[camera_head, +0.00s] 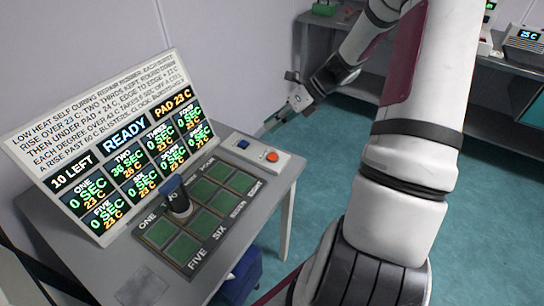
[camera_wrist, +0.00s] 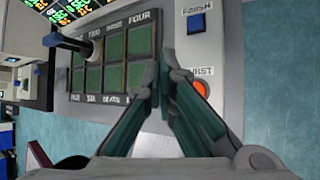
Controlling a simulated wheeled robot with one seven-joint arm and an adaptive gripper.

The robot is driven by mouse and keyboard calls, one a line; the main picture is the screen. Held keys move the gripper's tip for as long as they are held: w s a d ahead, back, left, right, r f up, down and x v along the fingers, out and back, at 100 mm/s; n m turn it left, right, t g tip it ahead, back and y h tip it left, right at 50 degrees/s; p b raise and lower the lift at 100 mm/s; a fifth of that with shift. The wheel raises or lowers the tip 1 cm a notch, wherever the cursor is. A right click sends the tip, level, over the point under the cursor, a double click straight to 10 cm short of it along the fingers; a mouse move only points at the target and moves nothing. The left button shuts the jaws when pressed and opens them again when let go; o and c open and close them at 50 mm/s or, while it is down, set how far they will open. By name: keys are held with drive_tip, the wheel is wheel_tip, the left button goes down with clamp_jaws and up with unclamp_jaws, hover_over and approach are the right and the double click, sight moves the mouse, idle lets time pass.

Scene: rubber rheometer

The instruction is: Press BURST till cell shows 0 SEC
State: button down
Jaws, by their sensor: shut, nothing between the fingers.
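The button box (camera_head: 258,150) lies at the right back of the table. It has a blue FINISH button (camera_wrist: 196,22) and an orange-red button (camera_wrist: 201,88) labelled BURST, partly cut by my finger. The display board (camera_head: 115,145) reads READY, 10 LEFT and PAD 23 C. Its TWO cell (camera_head: 128,168) shows 36 SEC, 26 C; the legible cells ONE and FIVE show 0 SEC. My gripper (camera_head: 300,98) is shut and empty, beyond the box in the head view. In the wrist view its fingertips (camera_wrist: 163,78) appear left of BURST; the height gap cannot be told.
A blue-topped dark handle (camera_head: 176,195) stands upright on the green-pad panel (camera_head: 200,212), seemingly at pad TWO. Right of the table (camera_head: 145,285) is open teal floor (camera_head: 320,165). A bench with instruments (camera_head: 525,40) stands at the back right.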

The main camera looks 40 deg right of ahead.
drive_tip(key=b, duration=0.4)
hover_over(273, 154)
wheel_tip(273, 154, down, 7)
drive_tip(key=shift+w+r, duration=0.1)
drive_tip(key=shift+r, duration=0.1)
drive_tip(key=shift+f+b, duration=0.4)
drive_tip(key=shift+f, duration=0.2)
idle(0.6)
drive_tip(key=shift+f, duration=0.4)
drive_tip(key=shift+f, duration=0.6)
idle(0.9)
drive_tip(key=shift+r+p, duration=0.65)
drive_tip(key=shift+r, duration=0.35)
